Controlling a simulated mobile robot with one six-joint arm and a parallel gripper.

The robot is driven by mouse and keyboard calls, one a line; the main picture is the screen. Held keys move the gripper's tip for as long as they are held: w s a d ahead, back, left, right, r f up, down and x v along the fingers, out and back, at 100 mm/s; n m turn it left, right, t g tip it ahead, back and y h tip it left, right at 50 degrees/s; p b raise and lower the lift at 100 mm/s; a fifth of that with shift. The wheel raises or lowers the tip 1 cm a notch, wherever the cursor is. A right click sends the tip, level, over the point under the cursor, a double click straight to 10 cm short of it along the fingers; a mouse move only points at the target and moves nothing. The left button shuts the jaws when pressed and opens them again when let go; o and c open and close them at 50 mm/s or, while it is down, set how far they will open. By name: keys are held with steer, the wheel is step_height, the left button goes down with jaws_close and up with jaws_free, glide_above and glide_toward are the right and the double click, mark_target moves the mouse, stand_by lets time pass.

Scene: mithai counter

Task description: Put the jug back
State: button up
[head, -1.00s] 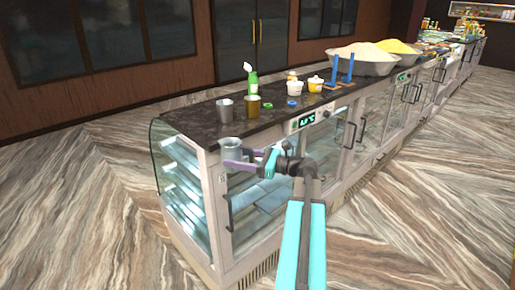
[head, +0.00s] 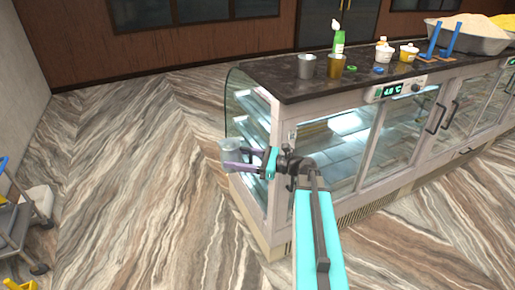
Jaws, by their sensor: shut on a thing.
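My gripper (head: 240,161) is shut on a grey, metallic-looking jug (head: 230,147). It holds the jug roughly upright, off the counter, in front of the left end of the glass display case and below the level of the dark countertop (head: 285,84). The purple fingers hide part of the jug's lower side. A steel tumbler (head: 306,67) and a brass-coloured tumbler (head: 336,66) stand near the left end of the countertop.
A trolley (head: 18,222) stands at the far left. The striped floor (head: 130,170) between is clear.

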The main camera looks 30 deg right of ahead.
steer(key=a+f+n+g+y+b, duration=0.1)
steer(key=a+f, duration=0.4)
steer(key=a, duration=0.3)
steer(key=shift+w+a+g, duration=0.3)
steer(key=shift+a, duration=0.05)
steer(key=shift+a, duration=0.1)
